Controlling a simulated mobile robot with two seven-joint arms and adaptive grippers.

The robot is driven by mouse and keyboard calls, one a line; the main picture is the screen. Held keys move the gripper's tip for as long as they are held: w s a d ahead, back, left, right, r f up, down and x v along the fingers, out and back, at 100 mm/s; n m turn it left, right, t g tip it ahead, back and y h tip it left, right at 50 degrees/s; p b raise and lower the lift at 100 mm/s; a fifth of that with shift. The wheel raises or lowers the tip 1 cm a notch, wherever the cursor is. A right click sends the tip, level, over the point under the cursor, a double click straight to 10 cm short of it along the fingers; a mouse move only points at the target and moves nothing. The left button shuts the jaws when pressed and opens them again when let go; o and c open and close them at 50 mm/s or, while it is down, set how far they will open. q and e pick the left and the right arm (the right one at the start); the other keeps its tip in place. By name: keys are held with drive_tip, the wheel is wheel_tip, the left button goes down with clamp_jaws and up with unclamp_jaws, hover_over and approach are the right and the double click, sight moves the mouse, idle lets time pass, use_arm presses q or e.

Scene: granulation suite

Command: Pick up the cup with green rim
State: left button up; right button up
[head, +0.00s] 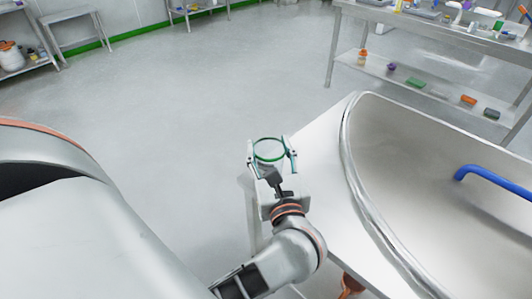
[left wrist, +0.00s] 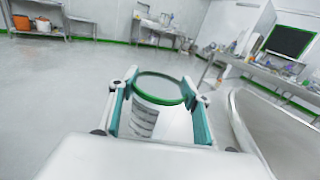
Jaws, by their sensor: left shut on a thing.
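The cup with green rim (head: 269,150) is clear, and its round green rim faces up in the head view. My left gripper (head: 271,157) is shut on it, with one finger on each side of the cup. In the left wrist view, the cup (left wrist: 158,110) sits between the two teal-lined fingers of the left gripper (left wrist: 160,105), and dark graduation bands show on its wall. The cup is close to the left edge of the steel surface beside the basin. Its base is hidden, so I cannot tell whether it touches that surface. My right gripper is not in view.
A large steel basin (head: 400,125) with a blue handle (head: 490,178) stands at the right. A steel shelf table (head: 440,30) with several small items is at the back right. A small steel table (head: 70,15) is at the back left. Open grey floor (head: 200,90) lies between.

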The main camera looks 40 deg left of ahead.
use_arm(q)
wheel_tip(320, 180, up, 18)
drive_tip(key=p, duration=1)
drive_tip(key=shift+f, duration=0.2)
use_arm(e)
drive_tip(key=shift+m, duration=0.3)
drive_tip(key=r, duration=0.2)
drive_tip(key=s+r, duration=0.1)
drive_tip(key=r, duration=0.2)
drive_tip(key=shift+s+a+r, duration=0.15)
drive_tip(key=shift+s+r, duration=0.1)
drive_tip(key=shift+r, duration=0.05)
